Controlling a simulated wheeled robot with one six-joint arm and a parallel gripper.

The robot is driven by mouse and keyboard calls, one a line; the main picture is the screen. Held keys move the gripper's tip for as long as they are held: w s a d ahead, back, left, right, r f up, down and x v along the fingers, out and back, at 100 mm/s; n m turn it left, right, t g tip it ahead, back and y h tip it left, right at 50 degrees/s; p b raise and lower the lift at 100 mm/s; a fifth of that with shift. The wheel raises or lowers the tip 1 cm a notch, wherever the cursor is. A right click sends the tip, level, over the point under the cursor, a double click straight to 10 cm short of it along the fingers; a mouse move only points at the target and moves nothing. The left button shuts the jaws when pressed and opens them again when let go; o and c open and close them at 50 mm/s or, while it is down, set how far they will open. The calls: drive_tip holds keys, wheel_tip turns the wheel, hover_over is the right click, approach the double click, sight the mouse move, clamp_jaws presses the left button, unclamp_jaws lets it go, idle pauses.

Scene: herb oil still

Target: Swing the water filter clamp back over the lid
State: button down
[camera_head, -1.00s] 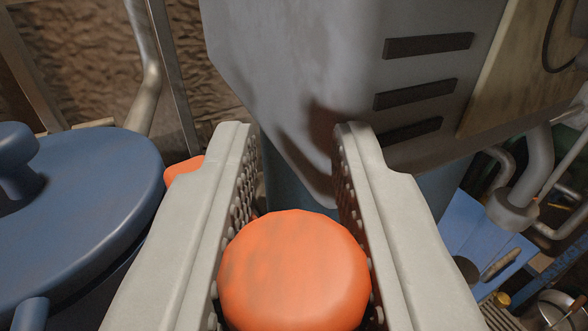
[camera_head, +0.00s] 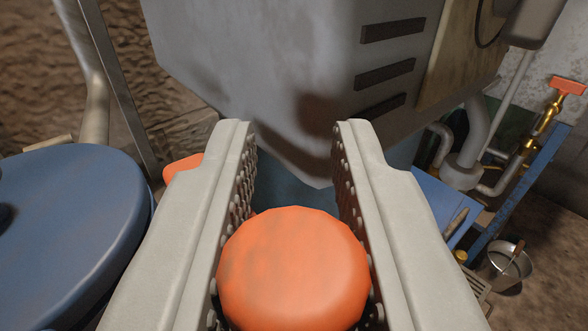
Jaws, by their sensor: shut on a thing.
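My gripper (camera_head: 294,130) is shut on an orange rounded knob (camera_head: 293,268), which sits between its two grey studded fingers. The knob looks like the handle end of the clamp; the rest of the clamp is hidden below it and behind the fingers. A blue round lid (camera_head: 65,225) lies to the left of the gripper, cut off by the picture's left edge. A second orange piece (camera_head: 182,168) shows just beyond the left finger, partly hidden by it.
A large grey housing (camera_head: 255,65) with dark slots stands close ahead of the fingertips. At right are grey pipes (camera_head: 472,150), a brass valve with a red handle (camera_head: 568,87), a blue frame (camera_head: 520,185) and a metal pot (camera_head: 505,265). A brown rough wall is behind at left.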

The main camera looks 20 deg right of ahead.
drive_tip(key=m+g+h, duration=0.1)
drive_tip(key=h, duration=0.1)
drive_tip(key=a+m+g+h, duration=0.1)
drive_tip(key=m+h, duration=0.1)
drive_tip(key=a+m+g+h, duration=0.1)
drive_tip(key=g+h, duration=0.1)
drive_tip(key=shift+s+a+m, duration=0.15)
drive_tip(key=shift+s+m, duration=0.1)
drive_tip(key=shift+m, duration=0.15)
drive_tip(key=shift+a+m+g+h, duration=0.3)
drive_tip(key=shift+m+g+h, duration=0.5)
drive_tip(key=shift+g, duration=0.35)
drive_tip(key=shift+a+m+g+h, duration=0.35)
drive_tip(key=shift+m+g+h, duration=0.4)
drive_tip(key=shift+m+g, duration=0.35)
drive_tip(key=shift+a+m+g+h, duration=0.3)
drive_tip(key=shift+m+g+h, duration=0.45)
drive_tip(key=shift+g, duration=0.5)
drive_tip(key=c, duration=1.2)
unclamp_jaws()
drive_tip(key=shift+w, duration=0.1)
drive_tip(key=shift+c, duration=0.2)
drive_tip(key=v, duration=1.7)
drive_tip(key=shift+a, duration=0.2)
drive_tip(key=shift+c, duration=0.4)
